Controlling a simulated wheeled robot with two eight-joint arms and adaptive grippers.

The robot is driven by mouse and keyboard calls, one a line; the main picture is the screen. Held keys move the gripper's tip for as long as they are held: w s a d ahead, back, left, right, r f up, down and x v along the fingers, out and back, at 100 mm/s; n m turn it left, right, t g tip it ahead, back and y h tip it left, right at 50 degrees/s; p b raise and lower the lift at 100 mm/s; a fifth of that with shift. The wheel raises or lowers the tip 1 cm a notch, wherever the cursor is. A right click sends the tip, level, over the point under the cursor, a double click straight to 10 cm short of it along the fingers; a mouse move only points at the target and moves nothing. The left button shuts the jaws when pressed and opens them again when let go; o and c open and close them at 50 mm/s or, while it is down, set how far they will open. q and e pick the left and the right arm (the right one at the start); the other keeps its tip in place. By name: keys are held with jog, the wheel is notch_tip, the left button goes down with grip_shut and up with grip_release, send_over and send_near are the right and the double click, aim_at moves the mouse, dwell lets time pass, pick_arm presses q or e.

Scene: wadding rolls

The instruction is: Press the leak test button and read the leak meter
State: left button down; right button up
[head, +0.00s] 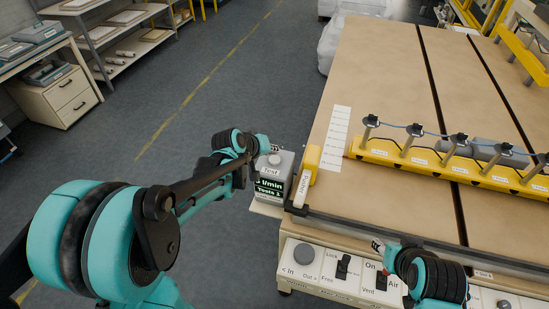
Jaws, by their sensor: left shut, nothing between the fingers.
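The leak meter (288,170) is a small grey box at the left front corner of the table. Its top bears a round pale test button (274,160) above a "Test" label. Its dark display (269,190) shows green text ending in "l/min" and a line "Tests 1"; the leading figure is partly cut off and unclear. My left gripper (262,146) is shut and empty, just behind and above the button; I cannot tell whether it touches it. My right gripper (380,247) is at the table's front edge, over the control panel; its fingers are too small to read.
The brown table (390,85) carries a yellow rail (420,165) with several clamps and a yellow handle (307,170). A control panel (325,270) with a knob and switches runs along the front. Shelves (125,40) and a drawer unit (62,97) stand far left, with clear floor between.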

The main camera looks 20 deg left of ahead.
aim_at(273, 162)
pick_arm(q)
jog(key=shift+r+p, duration=1.6)
jog(key=shift+r, duration=0.7)
jog(key=shift+f, duration=0.1)
pick_arm(e)
notch_tip(273, 162, up, 4)
jog(key=shift+f, duration=0.25)
pick_arm(q)
jog(key=shift+s+d, duration=0.1)
jog(key=shift+s, duration=0.35)
jog(key=s+f+m+y+b, duration=0.1)
jog(key=s+f+m+b, duration=0.1)
jog(key=s, duration=1)
jog(key=s+f+m+g+y+b, duration=0.1)
jog(key=s+m+y+b, duration=0.1)
jog(key=s, duration=1)
jog(key=shift+f+m+g+b, duration=0.3)
jog(key=shift+f+m+b, duration=0.05)
jog(key=shift+m+b, duration=0.15)
pick_arm(e)
notch_tip(273, 162, down, 5)
jog(key=shift+r, duration=0.15)
pick_arm(q)
jog(key=shift+s, duration=0.1)
pick_arm(e)
jog(key=shift+c, duration=0.7)
